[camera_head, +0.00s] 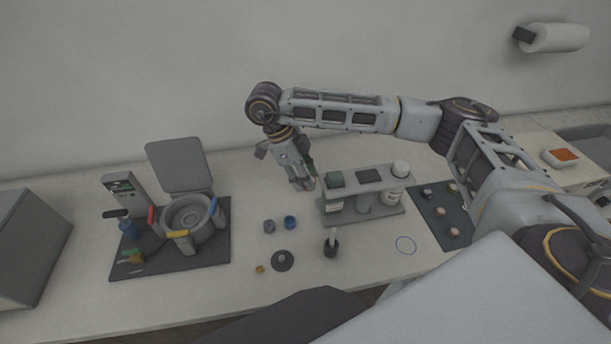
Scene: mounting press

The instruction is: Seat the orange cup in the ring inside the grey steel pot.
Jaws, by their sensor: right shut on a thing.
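The grey steel pot (187,214) stands on a dark base plate at the left, its round mouth open upward. It has red, blue and yellow parts around its rim and a raised square grey lid (180,166) behind it. A paler ring shape shows inside, but it is small. I cannot make out the orange cup. My right gripper (303,184) hangs pointing down, to the right of the pot and beside the left end of the bottle rack. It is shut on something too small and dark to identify. My left gripper is out of view.
The grey rack (375,211) holds bottles, one green-capped. In front lie a blue cup (290,222), a grey cup (269,226), a dark disc (282,261), a small yellow piece (260,269) and a dark holder (331,246). A dark mat (429,215) lies right.

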